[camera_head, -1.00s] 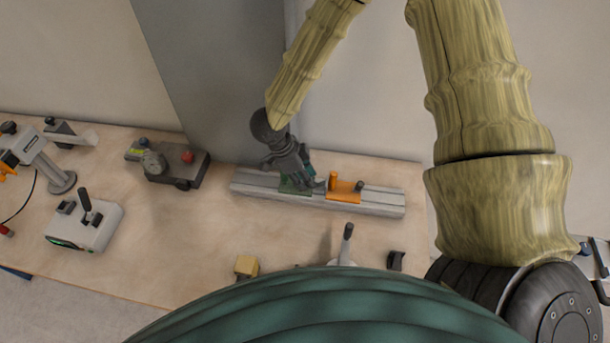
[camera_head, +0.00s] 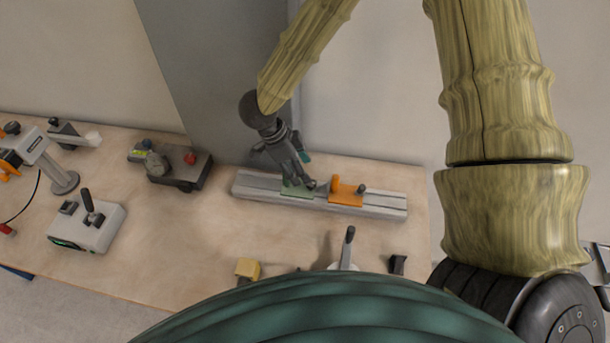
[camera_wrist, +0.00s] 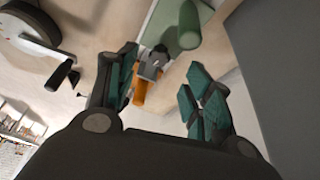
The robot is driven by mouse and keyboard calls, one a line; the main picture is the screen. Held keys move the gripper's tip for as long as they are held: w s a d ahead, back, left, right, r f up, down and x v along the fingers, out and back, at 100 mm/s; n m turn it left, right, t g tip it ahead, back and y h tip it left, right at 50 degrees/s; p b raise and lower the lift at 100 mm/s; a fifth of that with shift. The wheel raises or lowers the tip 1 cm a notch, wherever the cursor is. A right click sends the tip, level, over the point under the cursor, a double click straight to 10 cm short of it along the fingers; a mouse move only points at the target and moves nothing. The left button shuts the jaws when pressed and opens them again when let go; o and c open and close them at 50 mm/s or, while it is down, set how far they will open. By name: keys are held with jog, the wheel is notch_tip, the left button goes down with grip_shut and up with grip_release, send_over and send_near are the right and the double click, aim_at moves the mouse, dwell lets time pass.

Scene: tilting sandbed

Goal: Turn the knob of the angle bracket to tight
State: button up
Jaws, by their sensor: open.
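A grey slotted rail (camera_head: 380,206) lies at the back of the wooden table and carries a green plate (camera_head: 299,191) and an orange block (camera_head: 345,195). A small dark knob (camera_head: 361,188) shows at the orange block's right end. I cannot tell for sure which piece is the angle bracket. My gripper (camera_head: 304,172) is open above the green plate, hiding part of it. In the wrist view, a grey and black fitting (camera_wrist: 150,65) and the orange block (camera_wrist: 140,92) show between the spread fingers (camera_wrist: 160,66). A green cylinder (camera_wrist: 188,26) stands beyond the fingertips. No contact is visible.
A dark box with a red button (camera_head: 190,159) and a white lever box (camera_head: 88,222) stand to the left. A grey upright panel (camera_head: 215,80) rises behind. An upright lever (camera_head: 347,245) and a yellow block (camera_head: 248,267) are in front. Bare table lies between.

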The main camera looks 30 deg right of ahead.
jog(key=shift+v, duration=3)
jog(key=shift+w, duration=0.1)
jog(key=shift+f, duration=0.1)
